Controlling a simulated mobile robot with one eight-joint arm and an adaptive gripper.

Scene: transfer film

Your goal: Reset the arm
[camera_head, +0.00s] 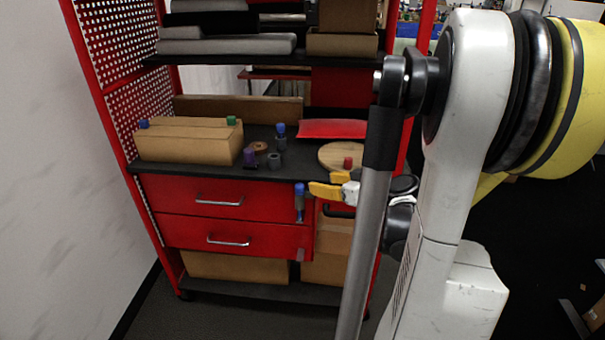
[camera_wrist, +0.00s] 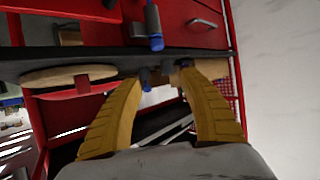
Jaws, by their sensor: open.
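My gripper (camera_head: 322,182) has yellow fingers and is in front of the red shelf unit, by the worktop's front edge. In the wrist view my gripper (camera_wrist: 160,80) shows its two fingers spread apart, with nothing held between them. That view looks upside down, with the drawers at the top. A grey, blue-topped piece (camera_head: 299,203) stands upright in front of the upper drawer, just left of the fingers. It also shows in the wrist view (camera_wrist: 153,25), apart from the fingers. My arm hides part of the unit's right side.
The black worktop (camera_head: 222,172) carries a cardboard box (camera_head: 187,142), a purple piece (camera_head: 249,157), small grey pieces, a round wooden board (camera_head: 336,156) and a red tray (camera_head: 332,128). Red drawers (camera_head: 237,197) lie below. A white wall (camera_head: 55,170) bounds the left.

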